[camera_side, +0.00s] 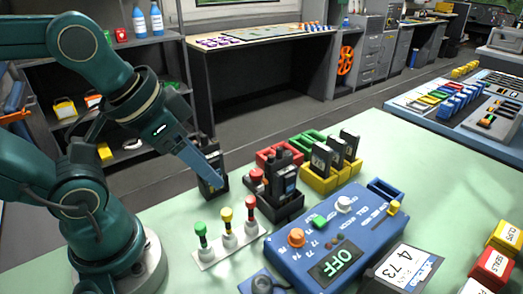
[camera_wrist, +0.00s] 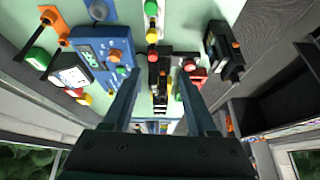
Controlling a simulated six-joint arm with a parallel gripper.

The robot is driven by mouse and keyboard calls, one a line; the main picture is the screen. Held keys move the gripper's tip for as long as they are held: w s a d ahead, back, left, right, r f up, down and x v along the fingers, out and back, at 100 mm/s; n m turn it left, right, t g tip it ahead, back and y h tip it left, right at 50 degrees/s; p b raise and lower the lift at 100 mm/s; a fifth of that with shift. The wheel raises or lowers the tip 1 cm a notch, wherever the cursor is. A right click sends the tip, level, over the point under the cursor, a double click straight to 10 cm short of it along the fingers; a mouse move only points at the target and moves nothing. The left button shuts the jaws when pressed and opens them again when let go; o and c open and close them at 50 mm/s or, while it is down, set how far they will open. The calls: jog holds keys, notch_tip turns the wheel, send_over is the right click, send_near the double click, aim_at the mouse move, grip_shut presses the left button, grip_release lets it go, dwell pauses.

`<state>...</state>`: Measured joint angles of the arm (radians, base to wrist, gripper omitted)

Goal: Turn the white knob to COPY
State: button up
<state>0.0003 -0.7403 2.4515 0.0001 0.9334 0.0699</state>
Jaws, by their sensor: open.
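The white knob (camera_side: 343,203) stands on the far part of the blue console (camera_side: 290,262) in the side view. The console also carries an orange knob (camera_side: 296,237), a green button (camera_side: 320,221) and a screen (camera_side: 337,264) reading OFF. The console shows at upper left in the wrist view (camera_wrist: 88,45); I cannot clearly make out the white knob there. My gripper (camera_side: 219,181) is to the left of the console, above the table by a black radio. In the wrist view my gripper (camera_wrist: 159,70) has its two fingers apart, with nothing held.
A white plate (camera_side: 226,245) with red, yellow and green-topped posts lies between my arm and the console. Colored blocks (camera_side: 492,268) are at the right edge.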

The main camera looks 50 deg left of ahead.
jog(key=w+d+r+n+h, duration=0.15)
jog(key=w+r+n, duration=0.35)
jog(key=n, duration=0.5)
jog(key=n+g+h, duration=0.3)
jog(key=n+g, duration=0.1)
jog(key=n, duration=1)
send_over(344, 200)
jog(key=a, duration=0.3)
jog(key=f, duration=0.7)
jog(key=s+f, duration=0.1)
jog(key=f, duration=0.3)
jog(key=shift+d+f, duration=0.2)
jog(key=shift+f, duration=0.05)
jog(key=shift+x, duration=2.55)
